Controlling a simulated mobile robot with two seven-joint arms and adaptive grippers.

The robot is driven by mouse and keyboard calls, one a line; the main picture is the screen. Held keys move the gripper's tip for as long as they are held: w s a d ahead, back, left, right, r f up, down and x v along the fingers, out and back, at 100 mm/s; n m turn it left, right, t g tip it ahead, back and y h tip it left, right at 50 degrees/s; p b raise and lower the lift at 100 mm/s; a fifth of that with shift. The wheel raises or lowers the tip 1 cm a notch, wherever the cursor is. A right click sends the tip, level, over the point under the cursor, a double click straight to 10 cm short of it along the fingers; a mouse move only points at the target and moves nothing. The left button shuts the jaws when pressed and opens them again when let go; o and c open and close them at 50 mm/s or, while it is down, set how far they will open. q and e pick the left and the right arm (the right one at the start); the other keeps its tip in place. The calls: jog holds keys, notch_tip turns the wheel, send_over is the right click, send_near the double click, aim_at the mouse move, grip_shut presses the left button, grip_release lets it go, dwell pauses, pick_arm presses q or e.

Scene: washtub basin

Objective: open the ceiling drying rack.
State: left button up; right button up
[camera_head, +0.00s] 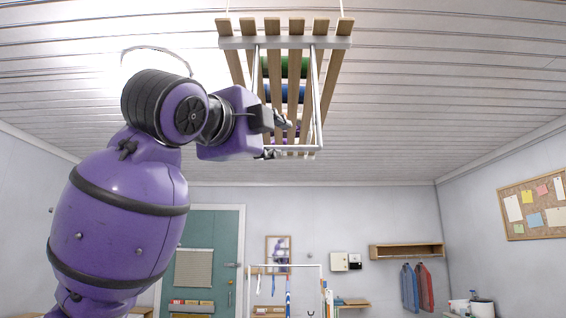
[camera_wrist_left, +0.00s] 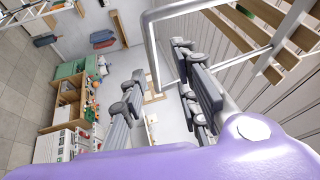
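The ceiling drying rack (camera_head: 285,43) hangs under the ceiling, with several wooden slats across pale metal bars. A thin metal U-shaped frame (camera_head: 318,90) hangs at its near side, its lower bar low in front of the slats. My left gripper (camera_head: 277,137) is raised at the lower left of this frame, with its fingers apart. In the left wrist view the open fingers (camera_wrist_left: 157,75) have the metal bar (camera_wrist_left: 152,48) showing between their tips. I cannot tell whether the bar is within the grip or beyond it. The slats (camera_wrist_left: 240,32) show at the upper right. My right gripper is not in view.
Green (camera_head: 284,67) and blue rolls show between the slats. Below are a teal door (camera_head: 216,232), a standing rack (camera_head: 297,268), a wall shelf (camera_head: 405,251) with hanging garments and a corkboard (camera_head: 534,203). The air right of the ceiling rack is clear.

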aim_at(283, 148)
pick_arm(q)
jog(key=shift+w+d+m+y, duration=0.3)
jog(key=shift+w+d+m, duration=0.25)
jog(key=shift+d, duration=0.2)
jog(key=w, duration=0.2)
jog(key=w+d, duration=0.1)
jog(key=w, duration=0.1)
jog(key=shift+w, duration=0.1)
jog(key=shift+w+d+r, duration=0.2)
jog(key=shift+w+r, duration=0.05)
jog(key=shift+w, duration=0.25)
jog(key=shift+s+r, duration=0.1)
jog(key=shift+s, duration=0.05)
jog(key=shift+c, duration=0.6)
jog(key=shift+w, duration=0.2)
grip_shut()
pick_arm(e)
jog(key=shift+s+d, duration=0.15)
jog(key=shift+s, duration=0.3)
